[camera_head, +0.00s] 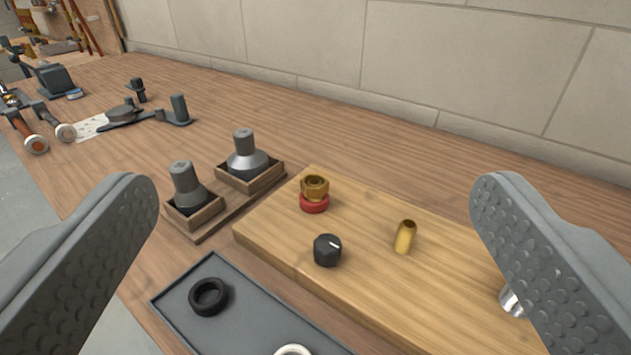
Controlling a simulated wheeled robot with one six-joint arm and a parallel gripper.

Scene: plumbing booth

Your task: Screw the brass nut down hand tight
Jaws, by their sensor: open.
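The brass nut (315,188) sits on the wooden board near its far left corner, on top of a red ring (314,204). A brass rim shows at its top; how far down it is threaded I cannot tell. My gripper (315,220) is open, with one grey dimpled finger at each side of the picture. Nothing is between the fingers' pads; the nut shows beyond them, in the gap, apart from both.
On the wooden board (400,300) stand a black knob (327,250) and a brass cylinder (405,237). A metal part (512,302) is partly hidden by the right finger. A grey tray (240,318) holds a black ring (208,296). Two grey-topped parts stand in a wooden holder (205,215).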

